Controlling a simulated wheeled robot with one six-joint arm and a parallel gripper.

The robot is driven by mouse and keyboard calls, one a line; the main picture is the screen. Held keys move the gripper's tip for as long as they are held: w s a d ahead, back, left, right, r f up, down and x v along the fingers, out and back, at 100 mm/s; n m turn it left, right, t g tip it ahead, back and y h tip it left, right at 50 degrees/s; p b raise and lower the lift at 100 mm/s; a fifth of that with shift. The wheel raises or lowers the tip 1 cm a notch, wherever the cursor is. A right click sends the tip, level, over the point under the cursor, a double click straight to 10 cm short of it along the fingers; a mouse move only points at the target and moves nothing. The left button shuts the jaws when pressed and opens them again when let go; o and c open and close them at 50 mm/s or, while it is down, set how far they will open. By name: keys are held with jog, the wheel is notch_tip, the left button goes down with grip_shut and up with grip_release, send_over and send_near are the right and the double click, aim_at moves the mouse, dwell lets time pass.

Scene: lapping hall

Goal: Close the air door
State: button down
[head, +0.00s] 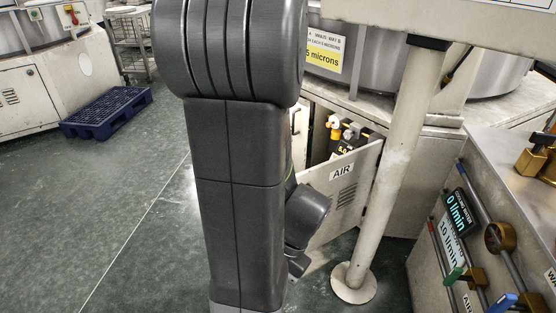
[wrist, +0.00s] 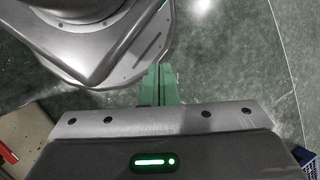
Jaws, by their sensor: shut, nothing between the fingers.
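The air door (head: 345,195), a pale panel with an "AIR" label and vent slots, stands open in the head view. It is swung out from the machine's cabinet, and the open bay (head: 338,130) shows dark fittings with orange and white parts. My arm covers part of the view left of the door. My gripper (wrist: 160,84) shows in the wrist view with its green fingers together and empty, above the green floor. It is not visible in the head view, so its distance from the door cannot be told.
A pale post (head: 392,165) with a round foot stands just right of the door. A panel with valves and flow displays (head: 455,215) is at the right. A blue pallet (head: 107,112) lies at the left; open floor (head: 120,200) is in front of it.

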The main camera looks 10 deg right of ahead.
jog(key=w+d+f+m+t+y+b, duration=0.1)
jog(key=w+f+m+t+y+b, duration=0.15)
jog(key=w+m, duration=0.35)
jog(key=w+d+f+m+t+y+b, duration=0.1)
jog(key=w+d+f+m+t+y, duration=0.1)
jog(key=w+f+m+t+y, duration=0.25)
jog(key=w+d+f+m+t+h+b, duration=0.1)
jog(key=w+d+f+m+t+h, duration=0.2)
jog(key=d+m+t, duration=0.45)
jog(key=w+d+f+m+t+h+b, duration=0.15)
jog(key=w+d+m+t+h, duration=0.3)
jog(key=d, duration=0.65)
jog(key=w+a+y+b, duration=0.2)
jog(key=w+a, duration=0.3)
jog(key=w, duration=0.9)
jog(key=shift+w+a+r+g+b, duration=0.15)
jog(key=shift+r+g+b, duration=0.2)
jog(key=shift+b, duration=0.35)
jog(key=shift+m, duration=0.35)
